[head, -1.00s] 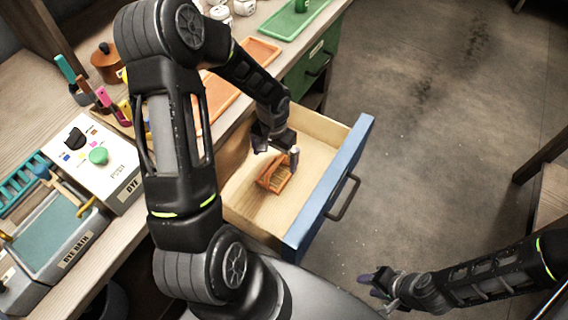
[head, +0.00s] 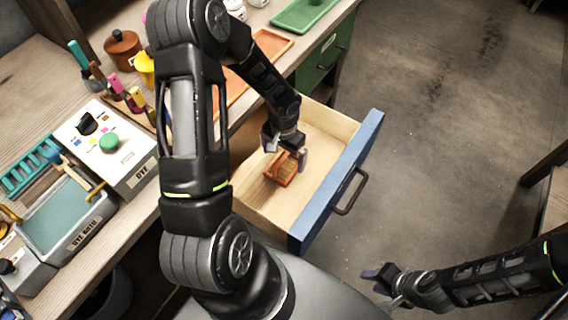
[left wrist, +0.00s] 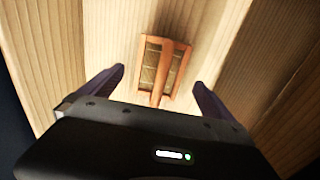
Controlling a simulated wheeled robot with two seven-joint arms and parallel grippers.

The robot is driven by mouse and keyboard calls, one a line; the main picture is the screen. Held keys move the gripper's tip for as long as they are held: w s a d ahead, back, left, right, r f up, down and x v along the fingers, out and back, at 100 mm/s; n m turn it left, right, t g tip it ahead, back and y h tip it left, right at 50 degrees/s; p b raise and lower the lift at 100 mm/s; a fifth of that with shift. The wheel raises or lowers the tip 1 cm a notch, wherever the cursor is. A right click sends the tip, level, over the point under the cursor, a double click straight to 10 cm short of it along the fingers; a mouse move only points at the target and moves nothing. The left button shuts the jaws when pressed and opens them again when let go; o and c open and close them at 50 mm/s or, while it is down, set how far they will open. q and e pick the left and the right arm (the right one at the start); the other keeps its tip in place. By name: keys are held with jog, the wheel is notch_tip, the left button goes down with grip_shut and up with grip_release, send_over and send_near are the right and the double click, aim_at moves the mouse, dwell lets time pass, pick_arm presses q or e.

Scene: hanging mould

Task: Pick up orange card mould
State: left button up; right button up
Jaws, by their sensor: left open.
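The orange card mould (head: 283,169) lies on the bottom of the open wooden drawer (head: 252,205) with the blue front. In the left wrist view the mould (left wrist: 164,66) shows as an orange frame with two dull brownish panels and a middle bar that runs toward my gripper. My left gripper (head: 287,153) is inside the drawer just over the mould. In the left wrist view its two fingers (left wrist: 158,82) are apart, one to each side of the mould's near end, with nothing between them gripped. My right gripper (head: 385,283) is outside the drawer at the lower right; its jaw gap is unclear.
The drawer's blue front (head: 340,182) with a dark handle (head: 349,192) stands out from the bench. On the bench are a dye box (head: 105,147), a dye bath (head: 65,215), orange trays (head: 270,44) and a green tray (head: 306,12).

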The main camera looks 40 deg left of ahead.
aim_at(284, 167)
pick_arm(q)
notch_tip(284, 167, down, 4)
jog(key=shift+f, duration=0.1)
dwell(0.6)
jog(key=c, duration=1.4)
notch_tip(284, 167, up, 10)
jog(key=shift+r, duration=0.1)
jog(key=shift+w, duration=0.1)
dwell(0.4)
